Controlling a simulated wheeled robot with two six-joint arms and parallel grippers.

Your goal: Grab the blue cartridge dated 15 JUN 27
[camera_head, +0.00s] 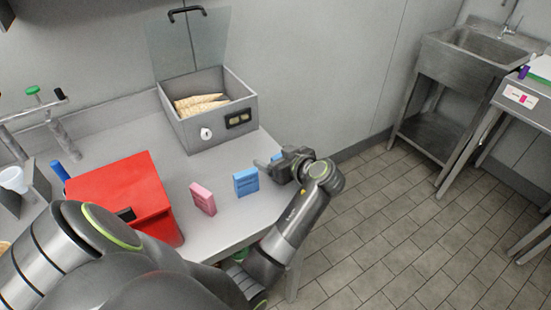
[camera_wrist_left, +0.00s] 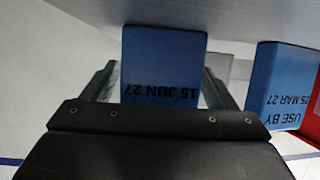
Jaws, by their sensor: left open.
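The blue cartridge dated 15 JUN 27 (camera_wrist_left: 163,60) stands between the two fingers of my left gripper (camera_wrist_left: 160,78) in the left wrist view, its label upside down. The fingers are open on either side of it, with gaps showing. In the head view, my left gripper (camera_head: 279,163) is at the table's right edge, and only a small blue part of this cartridge (camera_head: 276,157) shows by the jaws. Another blue cartridge (camera_head: 245,182) stands to the left; in the wrist view its label reads USE BY 25 MAR 27 (camera_wrist_left: 283,85). My right gripper is not in view.
A pink cartridge (camera_head: 203,198) stands left of the second blue one. A red box (camera_head: 122,192) is farther left on the table (camera_head: 222,226). A grey bin with an open clear lid (camera_head: 216,128) holds cones (camera_head: 201,103) at the back. Floor lies beyond the table's right edge.

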